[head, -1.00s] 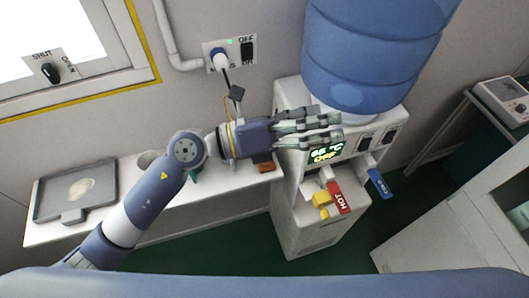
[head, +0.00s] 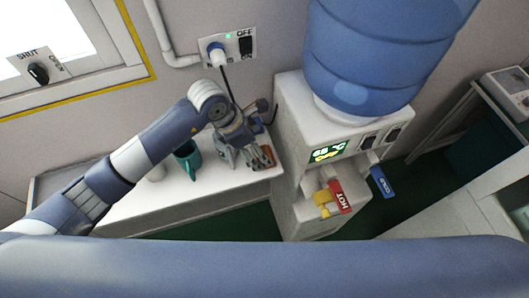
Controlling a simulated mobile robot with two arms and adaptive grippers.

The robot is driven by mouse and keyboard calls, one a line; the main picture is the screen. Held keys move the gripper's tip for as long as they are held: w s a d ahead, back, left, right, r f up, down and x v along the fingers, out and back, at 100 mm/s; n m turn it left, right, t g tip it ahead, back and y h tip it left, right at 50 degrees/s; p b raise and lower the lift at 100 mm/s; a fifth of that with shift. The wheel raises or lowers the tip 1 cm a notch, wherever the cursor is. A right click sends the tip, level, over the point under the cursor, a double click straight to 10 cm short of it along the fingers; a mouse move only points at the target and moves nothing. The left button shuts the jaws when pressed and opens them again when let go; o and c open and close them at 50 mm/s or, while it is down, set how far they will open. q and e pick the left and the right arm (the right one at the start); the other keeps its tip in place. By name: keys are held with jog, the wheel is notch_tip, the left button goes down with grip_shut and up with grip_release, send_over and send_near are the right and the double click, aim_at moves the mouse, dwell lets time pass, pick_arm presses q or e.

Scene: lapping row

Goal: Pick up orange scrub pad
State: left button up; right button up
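The orange scrub pad (head: 266,153) lies on the right end of the white shelf, close to the water dispenser. It is partly hidden behind my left gripper's fingers. My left gripper (head: 246,160) points down over the shelf end, its fingers spread apart. One finger group is left of the pad and the other overlaps it in the picture. I cannot tell whether they touch it. My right gripper is not in view.
The water dispenser (head: 290,125) with red and blue taps stands just right. A grey tray (head: 52,186) is partly hidden by my arm.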

aim_at(266, 151)
pick_arm(q)
jog(key=shift+w+d+f, duration=0.15)
jog(key=shift+d+f, duration=0.1)
jog(key=shift+f, duration=0.3)
jog(key=shift+w+d+f+p, duration=0.2)
jog(key=shift+f+p, duration=0.1)
jog(key=shift+p, duration=0.1)
jog(key=p+x, duration=0.1)
jog(key=x, duration=0.2)
jog(key=shift+d+r, duration=0.1)
jog(key=shift+p+x, duration=0.35)
jog(key=shift+x, duration=0.4)
jog(key=c, duration=1.1)
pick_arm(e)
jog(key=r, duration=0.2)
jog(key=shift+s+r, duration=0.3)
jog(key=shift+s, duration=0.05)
